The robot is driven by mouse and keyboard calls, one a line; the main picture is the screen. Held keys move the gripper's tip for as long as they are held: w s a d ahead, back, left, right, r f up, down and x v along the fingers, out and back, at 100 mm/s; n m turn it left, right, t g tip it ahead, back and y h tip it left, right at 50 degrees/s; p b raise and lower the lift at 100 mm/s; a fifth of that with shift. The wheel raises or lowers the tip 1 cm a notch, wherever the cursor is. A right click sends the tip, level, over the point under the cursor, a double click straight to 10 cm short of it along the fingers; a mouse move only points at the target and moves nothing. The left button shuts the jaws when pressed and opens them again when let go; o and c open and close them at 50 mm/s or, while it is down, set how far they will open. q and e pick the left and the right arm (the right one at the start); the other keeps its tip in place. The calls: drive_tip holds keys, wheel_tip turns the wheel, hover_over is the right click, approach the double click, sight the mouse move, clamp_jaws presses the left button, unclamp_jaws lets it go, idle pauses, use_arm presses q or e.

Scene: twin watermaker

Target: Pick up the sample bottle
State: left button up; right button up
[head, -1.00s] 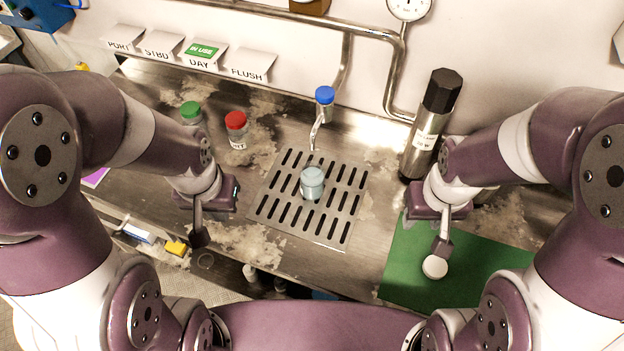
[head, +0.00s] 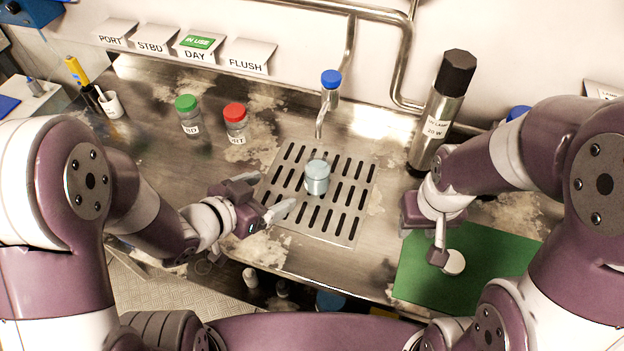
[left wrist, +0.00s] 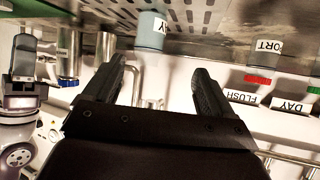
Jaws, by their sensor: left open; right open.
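The sample bottle (head: 317,178), a small pale blue-grey jar, stands upright on the slotted drain grate (head: 346,226) under the spout. In the left wrist view the bottle (left wrist: 152,31) shows upside down beyond the fingers, with a partly visible label. My left gripper (head: 264,196) is open and empty, just left of the bottle and apart from it, fingers pointing towards it. Its two spread fingers (left wrist: 158,76) frame the left wrist view. My right gripper (head: 439,255) points down over the green mat (head: 417,281); its finger gap is hard to see. A white round cap (head: 454,262) lies by its tip.
Green-capped (head: 189,117) and red-capped (head: 235,124) bottles stand behind my left gripper. The blue-topped spout (head: 330,92) rises behind the sample bottle. A tall dark-topped metal cylinder (head: 440,112) stands right of the grate. The counter's front edge is near my left arm.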

sight(311, 166)
drive_tip(key=shift+d+f, duration=0.15)
drive_tip(key=shift+d, duration=0.05)
use_arm(q)
drive_tip(key=shift+h, duration=0.5)
drive_tip(key=w+d, duration=0.3)
drive_tip(key=w+d+f, duration=0.1)
drive_tip(key=w+d, duration=0.2)
drive_tip(key=w+d+f, duration=0.1)
drive_tip(key=w+d, duration=0.2)
drive_tip(key=shift+w+d+f, duration=0.15)
drive_tip(key=shift+d+f, duration=0.1)
drive_tip(key=shift+r, duration=0.1)
drive_tip(key=c, duration=0.7)
use_arm(e)
drive_tip(key=shift+a, duration=0.1)
use_arm(q)
drive_tip(key=c, duration=0.6)
